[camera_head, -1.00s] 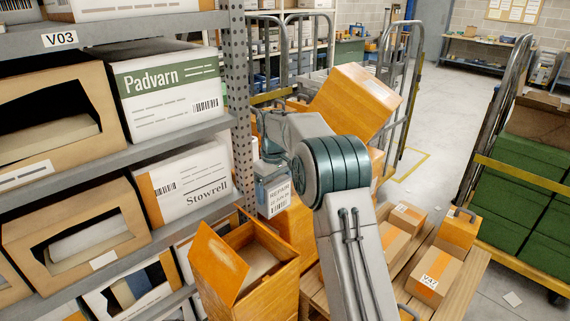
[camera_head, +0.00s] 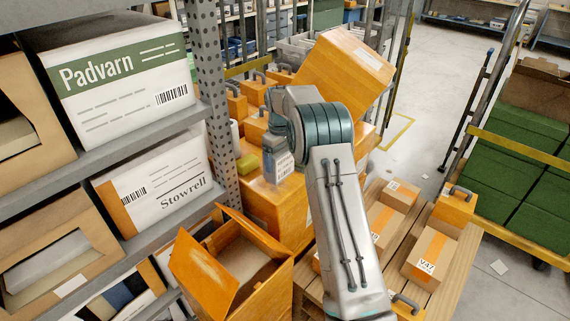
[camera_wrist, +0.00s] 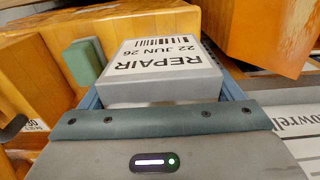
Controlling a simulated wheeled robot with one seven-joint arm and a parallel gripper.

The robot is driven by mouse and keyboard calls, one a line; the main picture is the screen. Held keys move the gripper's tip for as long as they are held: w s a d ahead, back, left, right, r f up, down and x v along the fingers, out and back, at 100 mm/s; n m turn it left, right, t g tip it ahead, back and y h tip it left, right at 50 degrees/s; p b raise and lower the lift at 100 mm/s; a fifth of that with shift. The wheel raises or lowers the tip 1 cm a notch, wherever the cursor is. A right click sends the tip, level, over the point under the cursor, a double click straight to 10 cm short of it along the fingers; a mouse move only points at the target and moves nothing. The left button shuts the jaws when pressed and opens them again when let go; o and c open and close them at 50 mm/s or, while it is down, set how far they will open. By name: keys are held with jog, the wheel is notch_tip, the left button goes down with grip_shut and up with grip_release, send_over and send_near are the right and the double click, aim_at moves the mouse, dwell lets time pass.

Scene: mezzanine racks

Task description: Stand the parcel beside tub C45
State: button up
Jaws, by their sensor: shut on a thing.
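My gripper (camera_wrist: 163,92) is shut on a small pale parcel (camera_wrist: 165,75), whose label reads "REPAIR 22 JUN 26". In the head view the parcel (camera_head: 284,166) hangs below my wrist, in front of a large orange box, partly hidden by my arm. I cannot tell whether it touches anything below. Several orange tubs with grey handles (camera_head: 236,104) stand behind my arm. I cannot read C45 on any of them. In the wrist view an orange tub (camera_wrist: 25,80) at the left has a partly cut-off label.
A small green block (camera_wrist: 82,62) is beside the parcel. An open orange box (camera_head: 250,285) stands below. The shelf rack (camera_head: 215,90) with cartons is close on the left. A wooden pallet (camera_head: 462,265) bears parcels. A trolley of green crates (camera_head: 525,145) is at right.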

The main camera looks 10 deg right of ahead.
aim_at(285, 167)
jog(key=shift+w+d+f, duration=0.25)
jog(key=shift+d+f, duration=0.1)
jog(key=shift+d, duration=0.2)
jog(key=shift+w+d+f, duration=0.25)
jog(key=shift+d+f, duration=0.1)
jog(key=shift+d, duration=0.15)
jog(key=shift+f+p, duration=0.6)
jog(key=shift+f, duration=1.3)
jog(key=shift+f, duration=0.2)
jog(key=o, duration=1)
